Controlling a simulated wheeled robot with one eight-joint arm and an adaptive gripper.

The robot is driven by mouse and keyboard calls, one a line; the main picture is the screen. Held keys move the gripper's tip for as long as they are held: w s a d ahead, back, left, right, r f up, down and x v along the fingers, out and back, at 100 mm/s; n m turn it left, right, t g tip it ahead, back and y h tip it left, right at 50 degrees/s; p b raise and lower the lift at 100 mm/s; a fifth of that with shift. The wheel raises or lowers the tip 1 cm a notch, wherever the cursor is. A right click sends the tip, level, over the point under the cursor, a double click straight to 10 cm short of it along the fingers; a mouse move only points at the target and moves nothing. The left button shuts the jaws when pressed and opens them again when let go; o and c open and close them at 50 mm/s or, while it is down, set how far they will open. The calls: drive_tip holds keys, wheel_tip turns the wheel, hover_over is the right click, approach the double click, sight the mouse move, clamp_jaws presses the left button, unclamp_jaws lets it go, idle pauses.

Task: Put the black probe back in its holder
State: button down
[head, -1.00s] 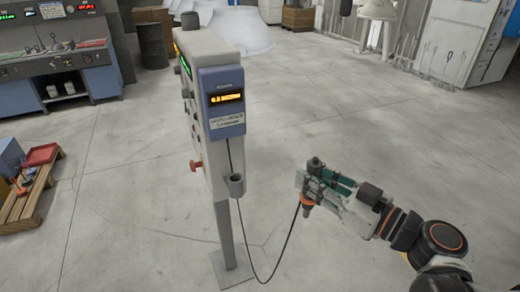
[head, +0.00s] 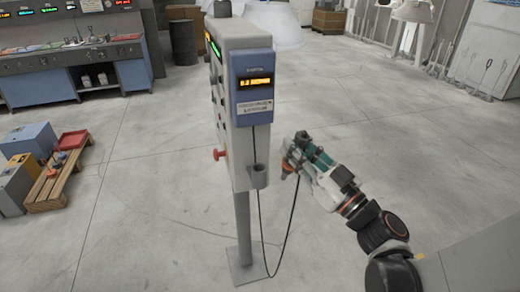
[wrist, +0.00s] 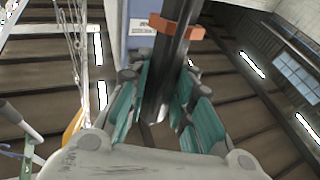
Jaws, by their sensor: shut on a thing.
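The black probe (wrist: 165,85) has an orange collar and stands between the teal finger pads of my gripper (wrist: 160,105) in the wrist view. In the head view my gripper (head: 297,152) is shut on the probe, slightly right of the pedestal. The probe's orange part (head: 287,170) shows below the fingers, and the probe leans a little. The holder (head: 258,176) is a small grey cup on the pedestal's side, below the blue display unit (head: 252,88). The probe is outside the holder, apart from it to the right in the head view. I cannot see inside the cup.
A thin black cable (head: 280,262) hangs in a loop below the probe, beside the pedestal post (head: 243,228). A red knob (head: 219,154) sticks out on the pedestal's left. A pallet (head: 55,185) lies far left.

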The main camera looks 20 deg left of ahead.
drive_tip(key=w+a+b, duration=0.1)
drive_tip(key=w+a, duration=0.5)
drive_tip(key=a, duration=0.2)
drive_tip(key=w+a+f+g+h+b, duration=0.2)
drive_tip(key=a+f+b, duration=0.1)
drive_tip(key=f, duration=0.4)
drive_tip(key=shift+f+h, duration=0.35)
drive_tip(key=shift+h, duration=0.05)
drive_tip(key=shift+w+a+f, duration=0.1)
drive_tip(key=c, duration=1.4)
unclamp_jaws()
drive_tip(key=p+v, duration=0.2)
drive_tip(key=v, duration=1.1)
drive_tip(key=shift+s+d+f, duration=0.25)
drive_tip(key=shift+d+f, duration=0.1)
